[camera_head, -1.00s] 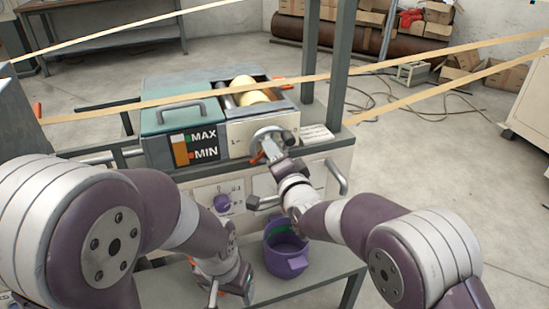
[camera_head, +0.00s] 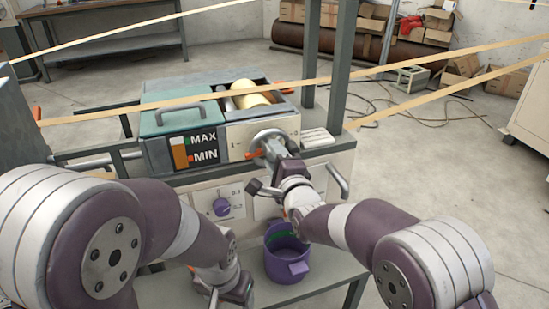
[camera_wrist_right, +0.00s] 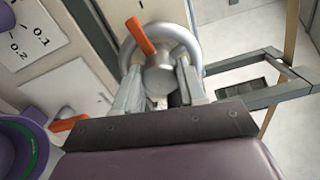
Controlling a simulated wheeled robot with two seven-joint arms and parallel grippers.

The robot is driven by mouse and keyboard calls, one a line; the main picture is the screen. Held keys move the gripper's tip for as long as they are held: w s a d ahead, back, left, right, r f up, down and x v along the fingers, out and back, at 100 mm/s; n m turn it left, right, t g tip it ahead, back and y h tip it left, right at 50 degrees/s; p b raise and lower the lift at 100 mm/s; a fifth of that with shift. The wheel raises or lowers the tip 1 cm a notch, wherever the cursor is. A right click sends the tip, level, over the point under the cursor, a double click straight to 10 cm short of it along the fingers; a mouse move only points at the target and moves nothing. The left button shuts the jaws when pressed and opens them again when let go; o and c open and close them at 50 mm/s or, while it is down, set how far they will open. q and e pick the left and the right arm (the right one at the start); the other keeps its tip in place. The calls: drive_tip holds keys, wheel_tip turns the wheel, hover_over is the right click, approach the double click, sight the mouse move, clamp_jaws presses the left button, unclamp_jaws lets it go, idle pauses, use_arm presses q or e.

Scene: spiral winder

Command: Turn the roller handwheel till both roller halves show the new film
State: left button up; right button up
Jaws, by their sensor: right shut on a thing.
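The roller handwheel (camera_head: 262,138) is a grey metal wheel on the front of the machine, below the open roller bay. My right gripper (camera_head: 281,158) is at its centre. In the right wrist view, the right gripper's fingers (camera_wrist_right: 158,95) are closed on either side of the handwheel's hub (camera_wrist_right: 160,72), and an orange piece (camera_wrist_right: 140,35) lies across the rim. In the bay, a pale yellow roller part (camera_head: 250,98) shows beside a grey part (camera_head: 229,104); the beam in front partly hides them. My left gripper (camera_head: 214,297) hangs low near the shelf, its fingers unclear.
A purple bucket (camera_head: 287,265) stands on the shelf below the handwheel. A teal lid (camera_head: 185,118) and a MAX/MIN gauge (camera_head: 193,150) are left of the bay. Tan film strips (camera_head: 440,98) cross the area. A bar handle (camera_head: 338,180) juts out at right.

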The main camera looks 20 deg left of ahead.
drive_tip(key=shift+f, duration=0.15)
drive_tip(key=o, duration=1.1)
drive_tip(key=shift+c, duration=0.2)
drive_tip(key=p+v, duration=0.2)
drive_tip(key=v, duration=1)
drive_tip(key=shift+s+d, duration=0.2)
drive_tip(key=shift+s, duration=0.1)
